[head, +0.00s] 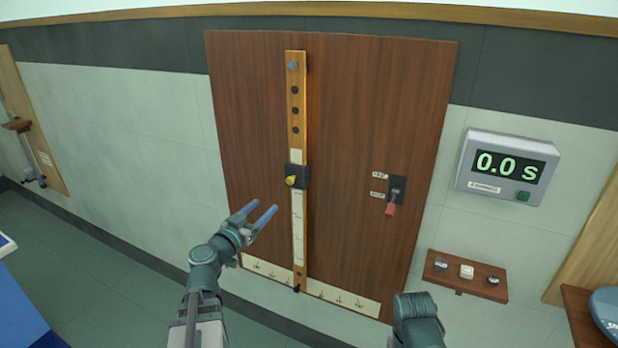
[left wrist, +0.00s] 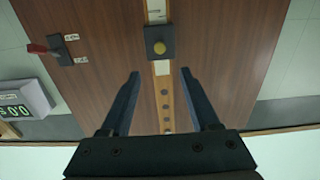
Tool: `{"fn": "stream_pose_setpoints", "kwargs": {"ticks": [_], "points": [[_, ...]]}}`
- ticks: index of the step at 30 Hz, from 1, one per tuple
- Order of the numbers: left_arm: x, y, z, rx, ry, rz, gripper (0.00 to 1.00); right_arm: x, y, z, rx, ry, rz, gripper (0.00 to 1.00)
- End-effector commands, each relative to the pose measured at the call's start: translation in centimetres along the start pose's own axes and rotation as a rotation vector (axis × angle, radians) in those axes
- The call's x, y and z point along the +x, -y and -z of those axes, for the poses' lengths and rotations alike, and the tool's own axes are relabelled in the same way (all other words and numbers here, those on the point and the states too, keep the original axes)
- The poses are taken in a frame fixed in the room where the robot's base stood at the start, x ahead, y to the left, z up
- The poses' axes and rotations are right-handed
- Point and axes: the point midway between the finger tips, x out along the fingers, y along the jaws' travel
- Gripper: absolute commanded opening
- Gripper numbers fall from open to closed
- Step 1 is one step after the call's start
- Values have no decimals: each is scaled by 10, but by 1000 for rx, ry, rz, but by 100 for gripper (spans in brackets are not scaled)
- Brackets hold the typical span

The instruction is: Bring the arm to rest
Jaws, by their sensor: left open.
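My left gripper (head: 259,216) is open and empty, held in front of the lower left part of a brown wooden panel (head: 360,120). Its two blue fingers also show apart in the left wrist view (left wrist: 160,85), with nothing between them but the panel behind. A vertical wooden rail (head: 297,105) on the panel carries a dark slider block with a yellow knob (head: 291,181). The knob also shows in the left wrist view (left wrist: 159,47), beyond the fingertips and apart from them. Part of my right arm shows at the bottom of the head view; its gripper is not visible.
A red-handled lever (head: 391,209) sits on the panel's right side. A grey timer (head: 507,168) reading 0.0 s hangs on the wall. Below it, a small wooden shelf (head: 467,277) holds three small items. A blue object (head: 30,305) stands at lower left.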

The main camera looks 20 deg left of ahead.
Motion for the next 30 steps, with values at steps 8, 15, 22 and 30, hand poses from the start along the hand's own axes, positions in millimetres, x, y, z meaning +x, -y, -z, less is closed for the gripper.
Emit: {"fn": "stream_pose_setpoints", "kwargs": {"ticks": [8, 15, 22, 30], "points": [[14, -56, -16, -18, 85, -140, 62, -2, 0, 0, 0, 0, 0, 50], [10, -213, -85, -56, 471, -489, 62, -8, -1, 0, 0, 0, 0, 50], [-62, -322, -165, 1, 1055, -598, 62, -14, -1, -1, 0, 0, 0, 50], [-139, -339, -200, 183, 1519, -300, 62, -19, -2, -1, 0, 0, 0, 50]]}}
